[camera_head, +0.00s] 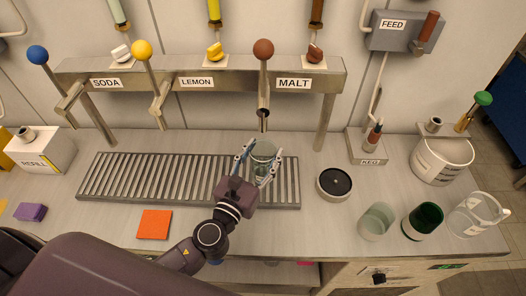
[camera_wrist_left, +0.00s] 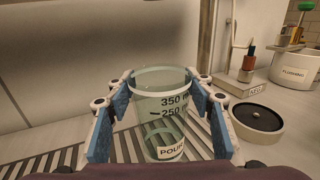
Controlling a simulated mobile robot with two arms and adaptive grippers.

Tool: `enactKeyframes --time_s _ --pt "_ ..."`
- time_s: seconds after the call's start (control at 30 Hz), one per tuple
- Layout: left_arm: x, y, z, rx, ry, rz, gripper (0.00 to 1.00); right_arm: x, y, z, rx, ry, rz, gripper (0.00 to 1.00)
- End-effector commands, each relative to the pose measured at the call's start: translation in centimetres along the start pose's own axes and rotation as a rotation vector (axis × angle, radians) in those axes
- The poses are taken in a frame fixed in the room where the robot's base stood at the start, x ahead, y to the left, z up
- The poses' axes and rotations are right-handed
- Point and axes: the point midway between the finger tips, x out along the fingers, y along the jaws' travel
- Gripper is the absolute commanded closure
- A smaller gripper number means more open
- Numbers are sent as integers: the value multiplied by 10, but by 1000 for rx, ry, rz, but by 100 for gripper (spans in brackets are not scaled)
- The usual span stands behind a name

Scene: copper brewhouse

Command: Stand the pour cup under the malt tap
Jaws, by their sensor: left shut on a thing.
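The pour cup (camera_head: 263,156) is a clear greenish cup, upright over the right part of the drip grate (camera_head: 130,180). In the left wrist view the pour cup (camera_wrist_left: 160,105) shows volume marks and a label beginning "POUR". My left gripper (camera_head: 260,165) is shut on the cup, with a blue-padded finger on each side; it also fills the left wrist view (camera_wrist_left: 160,115). The malt tap (camera_head: 263,95), with a brown ball handle, hangs just above and behind the cup in the head view. I cannot tell whether the cup's base touches the grate. My right gripper is not in view.
A black round pad (camera_head: 335,183) lies right of the grate. Farther right stand a clear glass (camera_head: 377,222), a dark green cup (camera_head: 423,221), a clear jug (camera_head: 477,214) and a white bucket (camera_head: 441,160). An orange cloth (camera_head: 154,224) lies in front of the grate.

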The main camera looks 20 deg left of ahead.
Motion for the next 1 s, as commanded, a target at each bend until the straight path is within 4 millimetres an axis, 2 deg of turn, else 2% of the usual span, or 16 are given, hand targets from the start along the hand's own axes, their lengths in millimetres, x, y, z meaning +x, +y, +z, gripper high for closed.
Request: enactKeyframes --time_s 0.93,0.97,1.0 --pt "0 0 -14 0 -1 0 96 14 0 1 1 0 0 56" --pt "0 0 -14 0 -1 0 49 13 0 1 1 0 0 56" --pt "0 0 -14 0 -1 0 45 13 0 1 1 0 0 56"
